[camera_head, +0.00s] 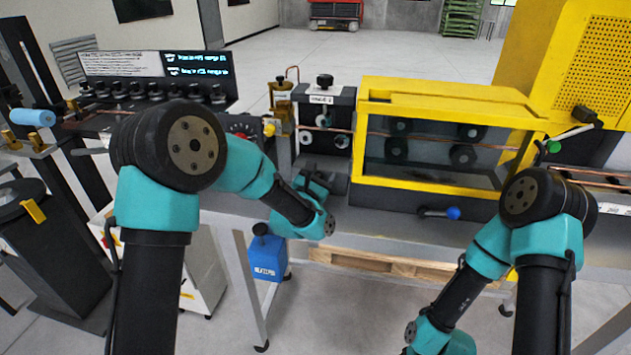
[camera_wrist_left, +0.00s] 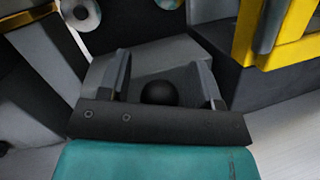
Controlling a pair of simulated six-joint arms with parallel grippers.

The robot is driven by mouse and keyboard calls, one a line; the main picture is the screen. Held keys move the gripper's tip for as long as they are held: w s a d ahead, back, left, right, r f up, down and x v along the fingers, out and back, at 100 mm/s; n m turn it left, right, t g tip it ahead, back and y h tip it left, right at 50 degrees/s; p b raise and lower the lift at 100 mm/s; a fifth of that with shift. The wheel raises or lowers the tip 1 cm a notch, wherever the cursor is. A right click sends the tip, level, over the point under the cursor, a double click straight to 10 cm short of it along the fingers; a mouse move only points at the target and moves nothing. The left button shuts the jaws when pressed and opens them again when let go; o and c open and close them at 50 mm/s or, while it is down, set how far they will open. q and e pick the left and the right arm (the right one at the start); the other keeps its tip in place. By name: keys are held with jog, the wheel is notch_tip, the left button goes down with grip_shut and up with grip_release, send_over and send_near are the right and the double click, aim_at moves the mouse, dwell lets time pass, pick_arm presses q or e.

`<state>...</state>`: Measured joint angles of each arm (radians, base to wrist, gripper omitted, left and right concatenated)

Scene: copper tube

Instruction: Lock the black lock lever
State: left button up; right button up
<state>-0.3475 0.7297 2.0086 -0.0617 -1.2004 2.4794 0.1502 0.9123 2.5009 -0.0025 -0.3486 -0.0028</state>
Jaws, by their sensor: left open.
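A round black knob (camera_wrist_left: 160,92), which looks like the end of the black lock lever, shows in the left wrist view between the two fingers of my left gripper (camera_wrist_left: 163,82). The fingers are apart, one on each side of the knob, with a gap visible on both sides. The rest of the lever is hidden. In the head view my left gripper (camera_head: 314,183) is at the front foot of the small grey roller unit (camera_head: 342,110), and I cannot make out the lever there. My right arm comes in at the lower right, but its gripper is out of view.
A yellow-framed glass enclosure (camera_head: 440,135) stands just right of the left gripper, with a blue-tipped handle (camera_head: 452,213) on its front. A copper tube (camera_head: 430,138) runs through the machines. A blue box (camera_head: 267,258) sits below the bench. Open floor lies in front.

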pick_arm(q)
jog(key=v, duration=1.7)
jog(key=shift+a+f, duration=0.15)
jog(key=shift+f, duration=0.05)
jog(key=shift+s, duration=0.1)
jog(key=shift+c, duration=0.2)
